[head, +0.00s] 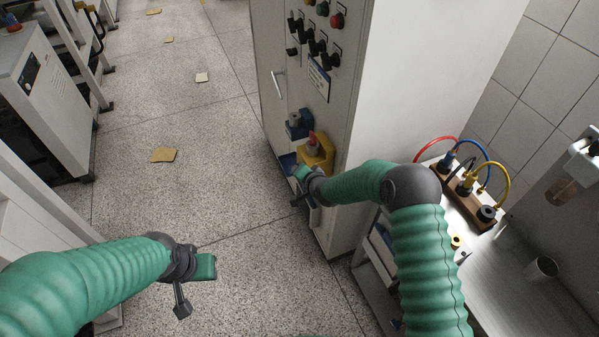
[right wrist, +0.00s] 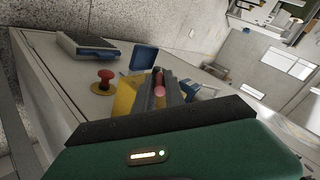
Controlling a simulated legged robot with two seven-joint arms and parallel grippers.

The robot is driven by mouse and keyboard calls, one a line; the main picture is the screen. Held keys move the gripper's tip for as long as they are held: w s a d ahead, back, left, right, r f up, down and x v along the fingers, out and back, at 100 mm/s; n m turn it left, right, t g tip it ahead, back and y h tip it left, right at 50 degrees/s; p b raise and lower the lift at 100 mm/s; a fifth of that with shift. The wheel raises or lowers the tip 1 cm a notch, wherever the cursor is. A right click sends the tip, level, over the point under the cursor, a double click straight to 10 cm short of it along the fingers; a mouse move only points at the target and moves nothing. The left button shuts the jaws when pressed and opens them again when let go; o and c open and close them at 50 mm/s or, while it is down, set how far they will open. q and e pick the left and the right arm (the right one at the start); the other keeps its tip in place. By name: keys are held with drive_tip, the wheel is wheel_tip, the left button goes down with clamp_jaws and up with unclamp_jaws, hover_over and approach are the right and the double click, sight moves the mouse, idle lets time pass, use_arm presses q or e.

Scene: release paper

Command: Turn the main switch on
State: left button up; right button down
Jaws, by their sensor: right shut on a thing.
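The main switch appears as a yellow housing (head: 318,154) with a red handle (head: 313,138), low on the front of the grey cabinet (head: 310,90). My right gripper (head: 300,187) is at the cabinet front, just below and left of the housing. In the right wrist view its fingers (right wrist: 159,92) are shut on a pinkish-red handle (right wrist: 159,89), with yellow housing (right wrist: 127,98) beside them. The fingers hide part of the handle, so its exact angle cannot be told. My left gripper (head: 197,288) is open and empty above the floor, away from the cabinet.
A red mushroom button (right wrist: 105,77) on a yellow base is near my right fingers. Black knobs (head: 314,42) sit higher on the cabinet. A bench (head: 510,270) with cables stands right. Cardboard scraps (head: 163,155) lie on the otherwise open floor.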

drive_tip(key=shift+d, duration=0.1)
drive_tip(key=c, duration=1.7)
unclamp_jaws()
drive_tip(key=shift+w+f, duration=0.1)
drive_tip(key=v, duration=1.6)
drive_tip(key=shift+s+p, duration=0.4)
drive_tip(key=shift+c, duration=0.4)
